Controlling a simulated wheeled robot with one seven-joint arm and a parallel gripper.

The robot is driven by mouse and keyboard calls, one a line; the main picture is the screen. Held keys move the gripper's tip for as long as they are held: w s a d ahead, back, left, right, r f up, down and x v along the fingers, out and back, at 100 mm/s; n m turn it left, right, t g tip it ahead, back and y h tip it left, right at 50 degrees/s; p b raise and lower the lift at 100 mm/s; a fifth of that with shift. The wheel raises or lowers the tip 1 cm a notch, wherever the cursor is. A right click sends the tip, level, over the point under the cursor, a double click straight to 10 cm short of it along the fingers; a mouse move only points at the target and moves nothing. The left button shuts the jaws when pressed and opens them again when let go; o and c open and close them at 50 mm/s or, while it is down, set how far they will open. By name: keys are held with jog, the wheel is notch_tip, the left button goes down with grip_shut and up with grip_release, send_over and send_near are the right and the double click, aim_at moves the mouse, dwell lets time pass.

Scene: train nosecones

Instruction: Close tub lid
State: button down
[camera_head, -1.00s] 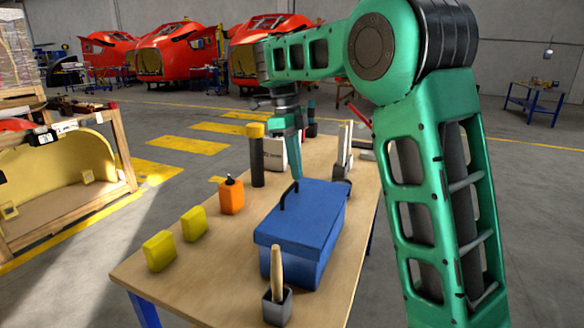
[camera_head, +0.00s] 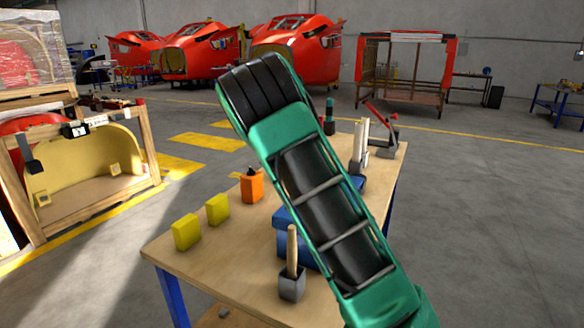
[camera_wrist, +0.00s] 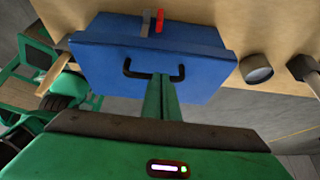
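The blue tub (camera_head: 290,236) stands on the wooden table, mostly hidden behind my arm in the head view. In the wrist view its blue lid (camera_wrist: 205,72) fills the upper middle, with a black handle (camera_wrist: 127,68) on it. My gripper (camera_wrist: 163,76) points at the handle; its two green fingers lie together with only a thin line between them. The tips overlap the handle bar, but I cannot tell whether they touch or hold it. My gripper is hidden in the head view. How far the lid stands open is not clear.
On the table (camera_head: 215,270) are two yellow blocks (camera_head: 186,232), an orange bottle (camera_head: 252,186), a grey holder with a wooden handle (camera_head: 291,283) and a red-handled tool (camera_head: 381,125). Red and grey pieces (camera_wrist: 159,20) show against the tub's far part. The table's left front is clear.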

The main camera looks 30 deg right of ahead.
jog(key=shift+s+a+f+g, duration=0.1)
jog(key=shift+s+f+g, duration=0.05)
jog(key=shift+f, duration=0.3)
jog(key=shift+s+a+f+g, duration=0.1)
jog(key=shift+s+f+g, duration=0.05)
jog(key=shift+f, duration=0.3)
jog(key=shift+w+a+f, duration=0.1)
jog(key=shift+w, duration=0.05)
jog(key=shift+w+r, duration=0.1)
jog(key=shift+r, duration=0.35)
jog(key=w+a+r, duration=0.3)
jog(key=w+a, duration=0.1)
jog(key=w, duration=0.4)
jog(key=shift+a, duration=0.25)
